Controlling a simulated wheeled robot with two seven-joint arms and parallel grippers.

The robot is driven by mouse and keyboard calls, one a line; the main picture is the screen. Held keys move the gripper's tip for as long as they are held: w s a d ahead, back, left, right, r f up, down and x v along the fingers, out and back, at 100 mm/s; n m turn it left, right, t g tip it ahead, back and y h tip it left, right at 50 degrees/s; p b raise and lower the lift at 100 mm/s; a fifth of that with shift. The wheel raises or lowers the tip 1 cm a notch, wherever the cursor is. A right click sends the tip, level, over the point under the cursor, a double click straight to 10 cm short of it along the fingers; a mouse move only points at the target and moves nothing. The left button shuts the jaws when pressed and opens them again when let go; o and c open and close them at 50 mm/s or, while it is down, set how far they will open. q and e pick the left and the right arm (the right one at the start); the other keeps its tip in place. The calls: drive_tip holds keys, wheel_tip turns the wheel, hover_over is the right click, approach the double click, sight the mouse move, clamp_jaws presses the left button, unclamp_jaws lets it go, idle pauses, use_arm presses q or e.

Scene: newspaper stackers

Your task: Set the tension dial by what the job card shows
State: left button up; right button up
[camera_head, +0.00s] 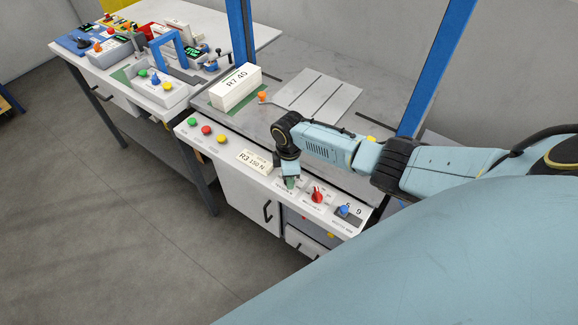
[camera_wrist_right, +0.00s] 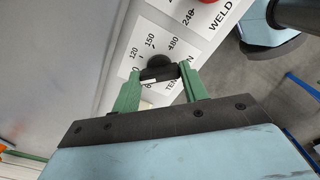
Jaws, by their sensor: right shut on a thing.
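The card (camera_head: 255,161) reading "R3 150 N" lies on the front panel. The tension dial's black knob (camera_wrist_right: 159,62) is in the right wrist view, on a white plate marked 120, 150 and 180 with a partly hidden "TEN" label. My right gripper (camera_head: 290,184) reaches down to the panel, and its green fingers are on either side of the knob, shut on it. The knob's pointer direction is not clear. In the head view my gripper hides the dial. My left gripper is not in view.
Green, red (camera_head: 206,130) and yellow buttons are at the panel's left. A white block (camera_head: 236,87) marked "R7 40" stands behind. Blue posts rise around the machine.

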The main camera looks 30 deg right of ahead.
drive_tip(key=m+p, duration=0.1)
drive_tip(key=m, duration=0.2)
drive_tip(key=shift+r+m+p, duration=0.1)
drive_tip(key=shift+m+p, duration=0.25)
drive_tip(key=shift+m, duration=0.05)
drive_tip(key=m+p, duration=0.1)
drive_tip(key=m, duration=0.3)
drive_tip(key=shift+m+p, duration=0.3)
drive_tip(key=m+p, duration=0.1)
drive_tip(key=m, duration=0.3)
drive_tip(key=shift+d+m+p, duration=0.1)
drive_tip(key=shift+m+p, duration=0.35)
drive_tip(key=shift+m, duration=2.05)
drive_tip(key=o, duration=1)
